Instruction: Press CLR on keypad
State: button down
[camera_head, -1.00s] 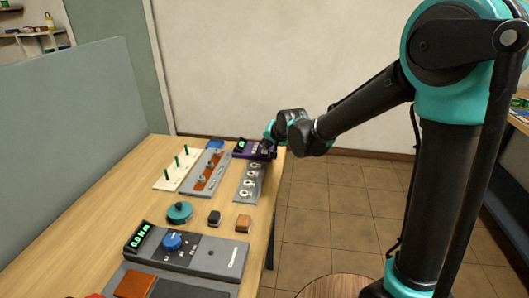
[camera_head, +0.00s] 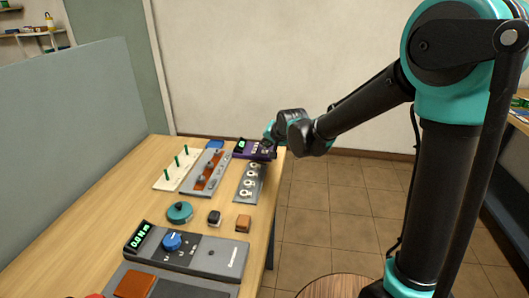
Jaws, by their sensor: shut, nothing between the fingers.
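The keypad (camera_head: 252,150) is a purple device with a small green display, at the far right corner of the wooden table. The wrist of my arm reaches over the table's right edge beside it. My gripper (camera_head: 268,144) is at the keypad's right side, small and mostly hidden behind the wrist. It is shut, with nothing seen in it. The CLR key cannot be made out, and I cannot tell whether the fingers touch the keypad.
On the table (camera_head: 108,215) are a white board with green pegs (camera_head: 177,169), a grey tray (camera_head: 206,172), a strip with white rings (camera_head: 250,182), a teal round part (camera_head: 179,212), two small blocks and a grey meter (camera_head: 215,257). A grey partition (camera_head: 70,120) borders the left.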

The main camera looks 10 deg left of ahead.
aim_at(266, 152)
jog(key=shift+f, duration=0.15)
jog(key=shift+f, duration=0.25)
jog(key=shift+f, duration=0.45)
dwell(0.8)
jog(key=shift+r, duration=0.85)
jog(key=shift+r, duration=2.5)
